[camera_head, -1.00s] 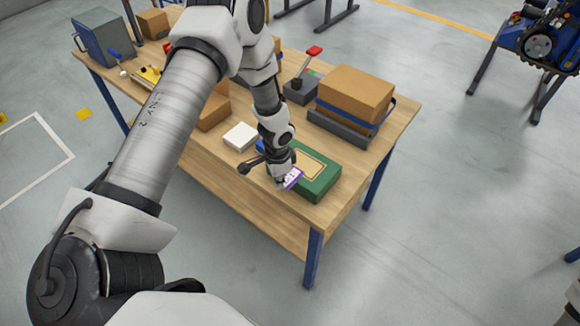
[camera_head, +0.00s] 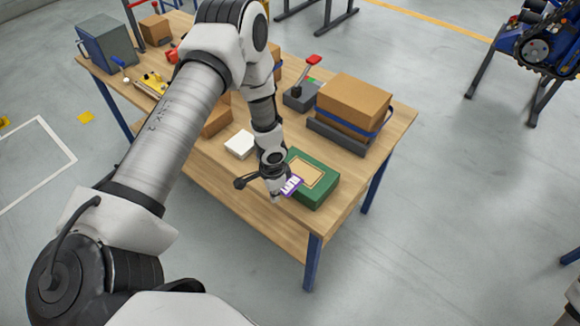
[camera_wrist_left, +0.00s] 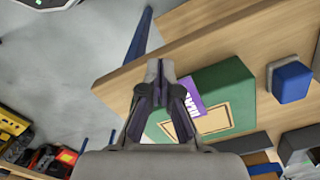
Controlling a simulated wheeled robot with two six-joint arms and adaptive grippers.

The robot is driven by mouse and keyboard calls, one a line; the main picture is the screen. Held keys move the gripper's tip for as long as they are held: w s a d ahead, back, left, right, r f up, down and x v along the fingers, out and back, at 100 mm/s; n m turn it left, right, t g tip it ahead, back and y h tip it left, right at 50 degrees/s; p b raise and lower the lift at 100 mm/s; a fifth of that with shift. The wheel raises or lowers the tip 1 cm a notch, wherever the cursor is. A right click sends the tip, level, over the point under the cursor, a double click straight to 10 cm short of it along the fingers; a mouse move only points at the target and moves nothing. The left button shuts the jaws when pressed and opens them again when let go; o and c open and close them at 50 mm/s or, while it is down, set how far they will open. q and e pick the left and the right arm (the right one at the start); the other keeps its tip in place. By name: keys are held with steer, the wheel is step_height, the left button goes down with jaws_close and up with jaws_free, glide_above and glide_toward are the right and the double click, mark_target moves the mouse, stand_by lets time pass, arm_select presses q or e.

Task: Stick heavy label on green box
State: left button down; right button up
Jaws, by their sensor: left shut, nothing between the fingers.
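The green box (camera_head: 318,190) lies on the front right of the wooden table, with a tan framed panel (camera_head: 308,172) on its top. A purple label with white lettering (camera_head: 291,186) is at the box's left edge, beside my left gripper (camera_head: 275,196). In the left wrist view the label (camera_wrist_left: 189,92) lies against the green box (camera_wrist_left: 229,80), partly hidden behind a finger. There my left gripper (camera_wrist_left: 160,66) has its fingertips together and empty, over the table edge beside the box. My right gripper is not in view.
A white block (camera_head: 240,144) lies left of the green box. Behind it, a large cardboard box (camera_head: 353,102) with a blue strap sits on a dark carrier. A red-handled lever device (camera_head: 302,95) stands beside that. The table's front edge is close.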

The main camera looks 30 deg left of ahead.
arm_select(q)
steer(key=shift+f, duration=0.35)
step_height(320, 180, up, 7)
steer(key=s+p, duration=0.1)
steer(key=p, duration=0.2)
steer(key=shift+p, duration=0.35)
stand_by(0.3)
stand_by(0.4)
